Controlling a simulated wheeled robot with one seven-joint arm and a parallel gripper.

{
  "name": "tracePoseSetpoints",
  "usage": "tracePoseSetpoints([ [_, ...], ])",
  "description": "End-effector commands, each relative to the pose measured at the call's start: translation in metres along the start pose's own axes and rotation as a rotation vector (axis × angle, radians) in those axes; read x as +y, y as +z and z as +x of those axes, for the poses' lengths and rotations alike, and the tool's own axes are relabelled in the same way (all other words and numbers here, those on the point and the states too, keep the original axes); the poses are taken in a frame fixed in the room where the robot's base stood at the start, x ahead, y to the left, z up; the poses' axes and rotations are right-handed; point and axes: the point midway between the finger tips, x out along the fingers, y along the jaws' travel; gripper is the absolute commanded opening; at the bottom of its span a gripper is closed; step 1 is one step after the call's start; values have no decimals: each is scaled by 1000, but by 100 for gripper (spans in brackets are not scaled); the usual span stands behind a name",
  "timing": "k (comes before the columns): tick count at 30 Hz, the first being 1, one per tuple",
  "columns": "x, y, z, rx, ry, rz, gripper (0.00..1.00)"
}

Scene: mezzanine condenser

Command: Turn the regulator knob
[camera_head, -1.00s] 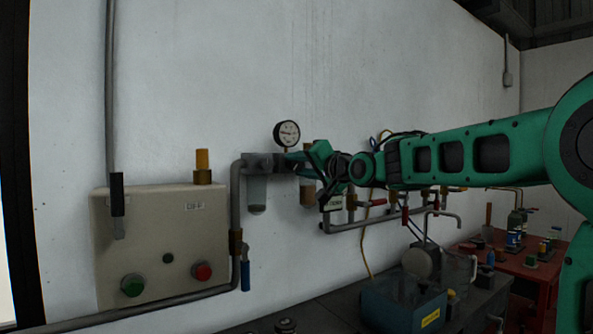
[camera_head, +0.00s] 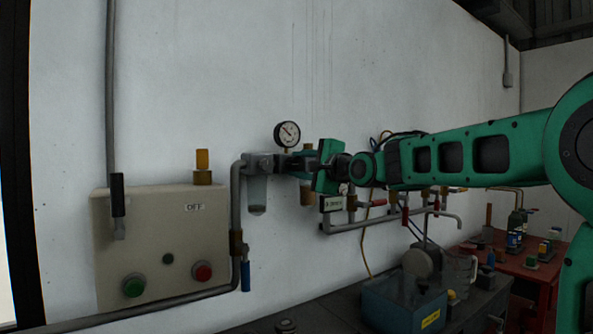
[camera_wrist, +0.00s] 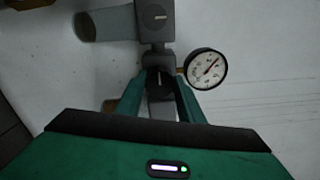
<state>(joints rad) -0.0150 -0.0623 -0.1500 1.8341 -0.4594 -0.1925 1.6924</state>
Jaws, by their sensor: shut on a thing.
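The regulator (camera_head: 262,163) is a grey block in the pipe line on the white wall, with a cloudy bowl (camera_head: 257,194) hanging below it. A round white-faced pressure gauge (camera_head: 287,134) stands above it, and it also shows in the wrist view (camera_wrist: 206,69). My gripper (camera_wrist: 159,84) is shut on the dark regulator knob (camera_wrist: 158,78), with one green finger on each side. In the head view my gripper (camera_head: 294,164) reaches in from the right and its fingers hide the knob. The gauge needle points to the upper left in the head view.
A beige control box (camera_head: 165,240) with green and red buttons and an OFF label is on the wall at left. Pipes with red-handled valves run along the wall at right. A workbench with a blue container (camera_head: 402,303) stands below.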

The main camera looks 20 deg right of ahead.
Motion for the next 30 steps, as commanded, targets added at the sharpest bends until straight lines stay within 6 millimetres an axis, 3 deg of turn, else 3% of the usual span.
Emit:
tracePoseSetpoints([
  [11,5,-7,0,13,10,137,12],
  [26,7,-6,0,13,13,151,12],
  [27,7,-6,0,13,13,151,44],
  [28,7,-6,0,12,13,151,51],
  [30,6,-5,0,10,11,151,52],
])
